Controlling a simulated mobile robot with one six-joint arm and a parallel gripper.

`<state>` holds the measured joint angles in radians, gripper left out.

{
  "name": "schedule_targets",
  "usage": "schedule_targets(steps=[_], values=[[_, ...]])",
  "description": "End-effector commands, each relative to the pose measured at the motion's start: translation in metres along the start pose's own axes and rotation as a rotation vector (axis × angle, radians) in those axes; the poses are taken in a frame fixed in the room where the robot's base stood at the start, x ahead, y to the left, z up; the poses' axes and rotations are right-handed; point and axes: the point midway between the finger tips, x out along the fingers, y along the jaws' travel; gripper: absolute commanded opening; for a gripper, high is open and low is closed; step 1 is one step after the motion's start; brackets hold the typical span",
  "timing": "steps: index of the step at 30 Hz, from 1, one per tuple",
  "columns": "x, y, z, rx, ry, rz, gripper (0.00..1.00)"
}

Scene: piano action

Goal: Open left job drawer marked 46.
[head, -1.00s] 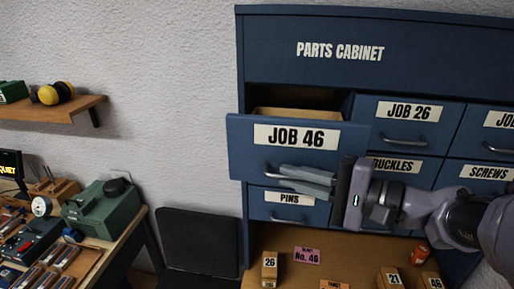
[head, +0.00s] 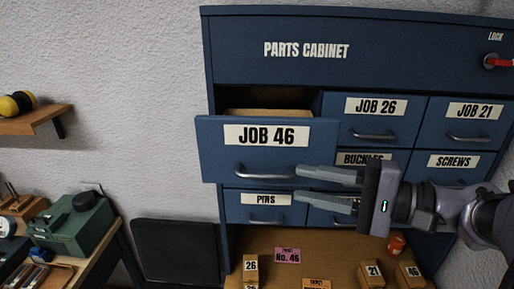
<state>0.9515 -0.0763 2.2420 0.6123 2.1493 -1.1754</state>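The drawer marked JOB 46 (head: 222,165) stands pulled out from the upper left of the blue parts cabinet (head: 400,72). A dark gap and a strip of its tan inside show above its front. Its metal handle (head: 262,173) runs along the lower front. My gripper (head: 298,187) is to the right of the handle, its two fingers pointing left and spread apart with nothing between them. The upper fingertip is close to the handle's right end; I cannot tell whether they touch.
The drawers JOB 26 (head: 375,129) and JOB 21 (head: 474,134) are shut on the right. The PINS drawer (head: 265,213) is shut below. A tan shelf with numbered blocks (head: 251,267) and a pink ticket (head: 288,256) lies under the drawers. A workbench (head: 100,245) stands left.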

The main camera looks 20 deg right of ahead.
Motion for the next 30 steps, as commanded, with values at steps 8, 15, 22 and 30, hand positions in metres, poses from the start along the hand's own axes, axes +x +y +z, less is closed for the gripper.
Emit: schedule_targets(steps=[8, 15, 22, 30], values=[[-0.076, -0.001, -0.001, 0.001, 0.005, -0.001, 0.32], [-0.095, -0.001, 0.0, 0.0, 0.002, -0.001, 0.32], [-0.094, 0.0, 0.0, 0.0, 0.0, 0.0, 0.32], [-0.059, 0.048, 0.02, 0.017, -0.085, 0.149, 0.32]])
